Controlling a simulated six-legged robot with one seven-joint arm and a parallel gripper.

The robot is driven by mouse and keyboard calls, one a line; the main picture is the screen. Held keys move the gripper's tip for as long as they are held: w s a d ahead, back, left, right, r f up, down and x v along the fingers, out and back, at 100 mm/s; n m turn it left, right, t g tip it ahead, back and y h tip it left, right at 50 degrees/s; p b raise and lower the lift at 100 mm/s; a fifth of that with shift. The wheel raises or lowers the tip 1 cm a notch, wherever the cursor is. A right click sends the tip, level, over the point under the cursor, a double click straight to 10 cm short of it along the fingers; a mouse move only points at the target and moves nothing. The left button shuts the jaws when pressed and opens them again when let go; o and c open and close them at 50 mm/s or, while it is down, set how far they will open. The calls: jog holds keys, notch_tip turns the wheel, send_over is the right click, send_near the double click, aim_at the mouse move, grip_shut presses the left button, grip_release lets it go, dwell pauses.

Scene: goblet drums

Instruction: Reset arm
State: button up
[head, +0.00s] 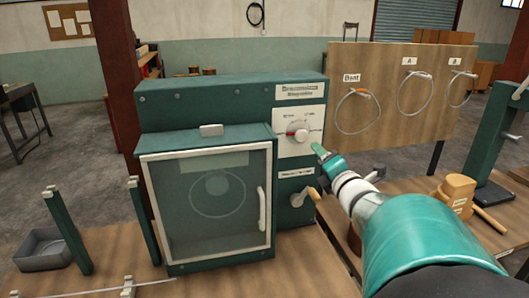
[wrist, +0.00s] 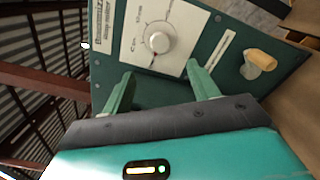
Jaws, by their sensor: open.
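My gripper (wrist: 160,92) is open and empty in the wrist view, its two green fingers apart in front of the green machine's panel. In the head view my gripper (head: 318,149) shows beside the white dial (head: 298,131) on the right of the green machine (head: 200,101). The dial (wrist: 156,39) also shows in the wrist view, beyond the fingers and apart from them. A lever with a wooden handle (head: 310,195) sits below the dial; the handle (wrist: 262,59) shows at the right in the wrist view. The machine's glass door (head: 207,205) looks closed.
A wooden board (head: 385,95) with several hung rings stands behind my arm. A grey tray (head: 45,250) and green posts (head: 68,230) stand at the left.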

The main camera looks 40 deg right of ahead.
jog(key=w+a+f+m+g+y, duration=0.1)
jog(key=w+a+f+m+g, duration=0.1)
jog(key=w+a+m, duration=0.35)
jog(key=w+a+f+m+g+y, duration=0.1)
jog(key=w+a+m+g+y, duration=0.1)
jog(key=a+m, duration=0.65)
jog(key=s+a+f+m+g+y, duration=0.1)
jog(key=s+a+f+g+y, duration=0.1)
jog(key=a, duration=0.7)
jog(key=s+a+f+m+g+y, duration=0.1)
jog(key=s+a, duration=0.3)
jog(key=a, duration=0.5)
jog(key=s+a+f+m+g+y, duration=0.2)
jog(key=s+a+f+y, duration=0.1)
jog(key=a, duration=0.6)
jog(key=shift+s+a+f+g, duration=0.15)
jog(key=shift+a+f+g, duration=0.2)
jog(key=shift+g, duration=0.05)
jog(key=shift+c, duration=0.4)
